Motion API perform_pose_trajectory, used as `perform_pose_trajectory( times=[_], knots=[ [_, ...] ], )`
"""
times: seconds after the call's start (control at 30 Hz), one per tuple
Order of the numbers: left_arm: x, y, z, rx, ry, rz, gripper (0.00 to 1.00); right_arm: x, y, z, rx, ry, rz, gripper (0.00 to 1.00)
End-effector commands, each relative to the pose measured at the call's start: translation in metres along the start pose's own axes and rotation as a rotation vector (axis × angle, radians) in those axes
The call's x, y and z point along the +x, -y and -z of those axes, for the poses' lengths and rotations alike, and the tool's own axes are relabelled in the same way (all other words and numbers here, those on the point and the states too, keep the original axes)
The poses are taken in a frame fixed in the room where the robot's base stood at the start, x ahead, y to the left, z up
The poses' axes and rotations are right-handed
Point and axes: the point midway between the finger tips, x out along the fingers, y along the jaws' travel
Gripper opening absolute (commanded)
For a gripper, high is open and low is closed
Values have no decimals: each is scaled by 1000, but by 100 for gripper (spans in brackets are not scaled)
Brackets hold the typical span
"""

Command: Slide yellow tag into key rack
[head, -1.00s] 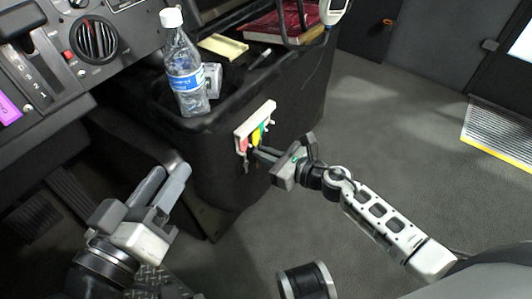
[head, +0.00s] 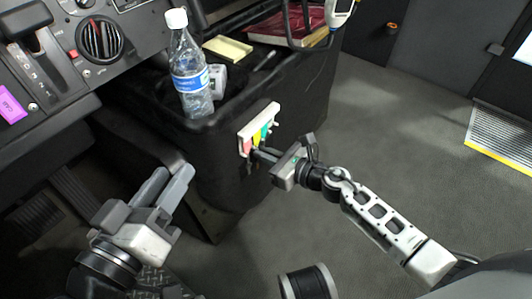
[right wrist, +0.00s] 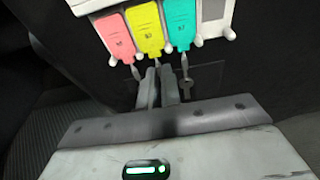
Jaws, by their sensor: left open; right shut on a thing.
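The white key rack (head: 262,115) is on the side of the black console, and part of it shows at the top of the right wrist view (right wrist: 211,12). The yellow tag (right wrist: 146,29) sits upright at the rack between a pink tag (right wrist: 116,36) and a teal tag (right wrist: 180,22). My right gripper (right wrist: 158,75) is shut just below the yellow tag, on its lower end or key; the exact grip is hard to see. Whether the yellow tag is fully seated is unclear. My left gripper (head: 171,172) is open and empty, low and left of the rack.
A water bottle (head: 190,70) stands on the console tray above the rack, near a yellow notepad (head: 228,48) and a red book (head: 285,25). Thin keys hang below the tags, one (right wrist: 186,88) right beside my right fingers.

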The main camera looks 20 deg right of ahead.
Motion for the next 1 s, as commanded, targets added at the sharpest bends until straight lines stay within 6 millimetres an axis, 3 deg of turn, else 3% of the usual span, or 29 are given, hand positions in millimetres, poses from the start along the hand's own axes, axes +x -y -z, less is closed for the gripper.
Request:
perform_pose_trajectory(
  times=[0.87, 0.97, 1.0],
  knots=[
    [0, 2, -3, 0, 0, -1, 42, 4, 0, 0, 0, 0, -2, 0],
    [0, 2, -3, 0, 0, -1, 42, 4, 0, 0, 0, 0, -1, 28],
    [0, 2, -3, 0, 0, -1, 42, 4, 0, 1, 0, 0, -1, 31]
  ],
)
